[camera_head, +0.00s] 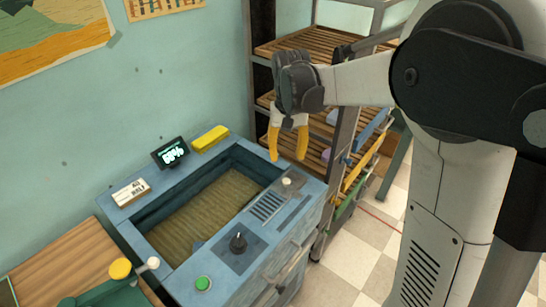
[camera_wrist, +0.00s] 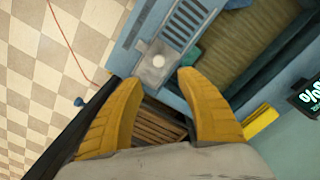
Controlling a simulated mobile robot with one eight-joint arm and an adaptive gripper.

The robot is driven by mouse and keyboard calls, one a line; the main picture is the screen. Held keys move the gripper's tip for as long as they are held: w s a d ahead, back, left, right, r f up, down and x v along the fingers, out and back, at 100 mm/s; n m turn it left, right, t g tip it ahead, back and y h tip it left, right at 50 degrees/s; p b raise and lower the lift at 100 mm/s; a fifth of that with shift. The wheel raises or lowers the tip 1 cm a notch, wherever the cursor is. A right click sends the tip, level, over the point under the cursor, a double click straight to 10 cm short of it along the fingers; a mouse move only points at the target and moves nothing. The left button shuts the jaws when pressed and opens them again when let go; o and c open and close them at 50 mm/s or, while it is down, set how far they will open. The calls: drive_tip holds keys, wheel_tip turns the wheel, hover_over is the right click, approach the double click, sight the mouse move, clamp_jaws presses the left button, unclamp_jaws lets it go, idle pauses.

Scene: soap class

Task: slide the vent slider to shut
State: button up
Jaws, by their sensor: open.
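The vent slider's pale round knob (camera_head: 287,182) sits on a grey plate at the far end of the slotted vent grille (camera_head: 267,207), on the right rim of the blue soap basin unit (camera_head: 172,277). In the wrist view the knob (camera_wrist: 158,61) lies just beyond and between my yellow fingertips, with the grille (camera_wrist: 185,22) past it. The grille's slots show dark. My gripper (camera_head: 288,158) hangs above the knob, fingers pointing down, apart and empty. It also shows in the wrist view (camera_wrist: 158,76). I see no contact with the knob.
A display (camera_head: 170,152) and a yellow block (camera_head: 210,138) sit at the back. A slatted shelf rack (camera_head: 283,43) stands close behind my gripper.

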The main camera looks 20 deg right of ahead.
sight(286, 181)
drive_tip(key=f+b, duration=0.2)
drive_tip(key=f, duration=0.3)
drive_tip(key=f+b, duration=0.1)
drive_tip(key=f, duration=0.4)
drive_tip(key=shift+s+f+b, duration=0.2)
drive_tip(key=shift+f+b, duration=0.05)
drive_tip(key=shift+b, duration=0.1)
drive_tip(key=shift+c, duration=0.2)
clamp_jaws()
